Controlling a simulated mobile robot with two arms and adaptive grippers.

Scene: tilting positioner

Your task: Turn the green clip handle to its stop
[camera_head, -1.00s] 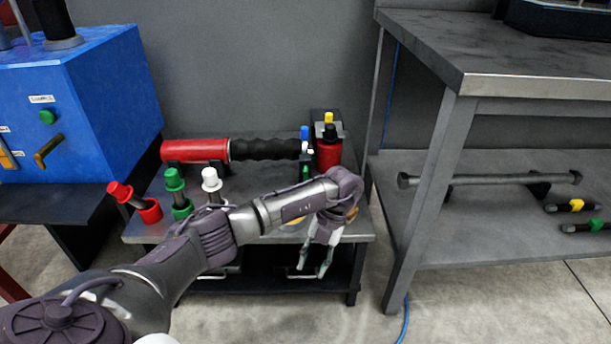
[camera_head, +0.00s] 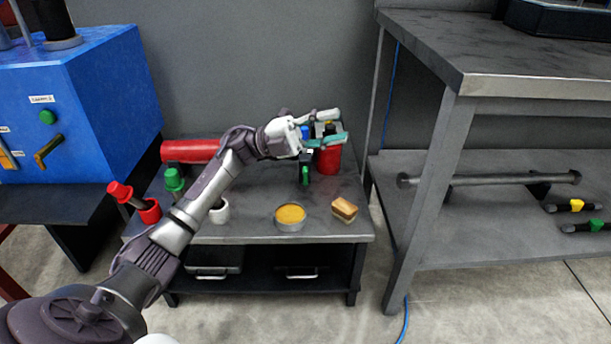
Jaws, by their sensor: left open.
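A small green handle (camera_head: 305,175) hangs upright on a dark bracket at the back of the low workbench. It is just below and in front of my left gripper (camera_head: 338,126). That gripper is open, its two pale fingers pointing right. They are near the blue (camera_head: 304,132) and yellow tops and above the red cylinder (camera_head: 328,160); I cannot tell if they touch anything. The fingers are apart from the green handle. Another green-banded black piece (camera_head: 597,226) lies on the right shelf. My right gripper is not in view.
The low workbench (camera_head: 250,232) holds a red tube (camera_head: 190,150), red and green plungers in cups, a yellow-filled tin (camera_head: 290,216) and a wooden block (camera_head: 345,209). A blue machine (camera_head: 100,110) stands left, a tall steel table (camera_head: 520,85) right.

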